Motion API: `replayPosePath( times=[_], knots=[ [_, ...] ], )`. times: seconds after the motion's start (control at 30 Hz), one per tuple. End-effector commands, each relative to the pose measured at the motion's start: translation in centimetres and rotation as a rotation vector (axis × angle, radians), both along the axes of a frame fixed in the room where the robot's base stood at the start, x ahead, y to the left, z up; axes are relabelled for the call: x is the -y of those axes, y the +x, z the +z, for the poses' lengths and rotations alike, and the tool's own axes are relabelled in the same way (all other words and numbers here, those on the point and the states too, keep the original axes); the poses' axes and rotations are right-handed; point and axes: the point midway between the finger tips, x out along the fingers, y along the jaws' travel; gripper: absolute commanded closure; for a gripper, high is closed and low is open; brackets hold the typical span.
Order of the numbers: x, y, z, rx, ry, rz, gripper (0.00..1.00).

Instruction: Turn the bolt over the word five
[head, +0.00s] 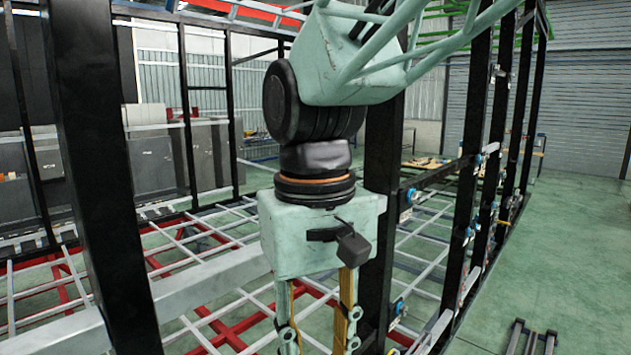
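My gripper (318,325) hangs pointing down at the lower middle of the head view, under my pale green arm. Its two finger linkages stand apart, but the fingertips are cut off by the bottom edge. Several small blue bolt-like fittings sit on the black posts to its right. One is the upper fitting (410,196) and another is the lower fitting (399,307), both on the nearest post. Small pale labels show beside some fittings, but no word is legible. I cannot tell which bolt is over the word five. My gripper appears apart from these fittings.
Black upright posts (100,180) and a grey beam (215,275) frame the chassis around my arm. Red and white bars (190,240) form a grid low down. The green floor (570,250) at right is mostly clear, with a dark metal object (530,338) at the bottom.

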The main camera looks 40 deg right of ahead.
Motion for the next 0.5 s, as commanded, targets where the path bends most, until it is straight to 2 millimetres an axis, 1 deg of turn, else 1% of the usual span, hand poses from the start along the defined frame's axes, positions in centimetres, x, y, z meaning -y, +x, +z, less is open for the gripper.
replayPosePath(
  times=[0.03,0.1,0.37,0.5],
  knots=[
    [0.5,0.2,0.8,-0.025,0.003,-0.022,0.69],
    [1.1,0.4,1.3,-0.056,0.007,-0.048,0.69],
    [3.3,1.0,3.0,-0.174,0.034,-0.146,0.69],
    [4.4,1.4,3.6,-0.228,0.076,-0.186,0.69]
  ],
)
